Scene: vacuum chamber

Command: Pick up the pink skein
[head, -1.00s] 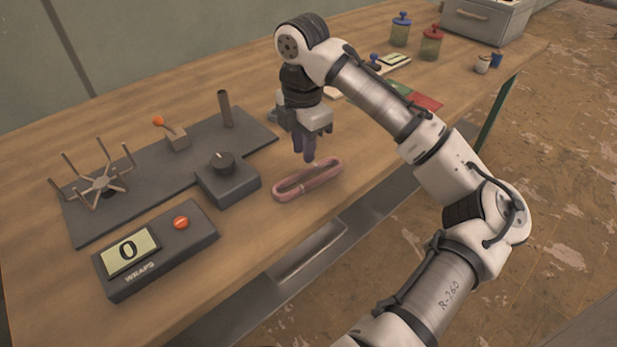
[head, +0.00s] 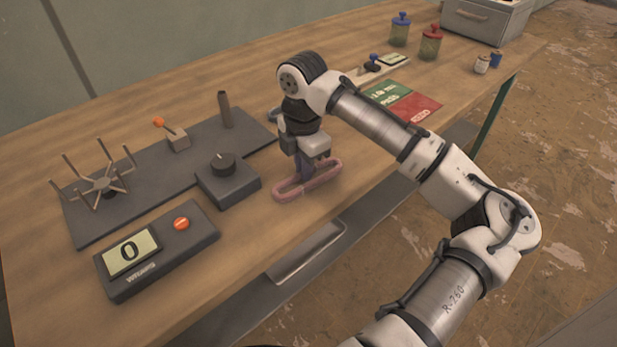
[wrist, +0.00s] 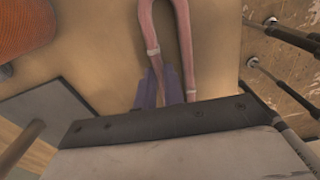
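The pink skein (head: 320,180) is a long flat loop lying on the wooden bench, near its front edge. In the wrist view the skein (wrist: 184,40) shows as two strands with pale bands. The lower part of that strand is hidden by the fingers and gripper body.
A dark knob box (head: 228,178) and a wraps counter (head: 157,250) with an orange button stand left of the skein. Behind is a dark plate with a spoked winder (head: 103,185). A green and red mat (head: 405,102) lies to the right. The bench's front edge is close.

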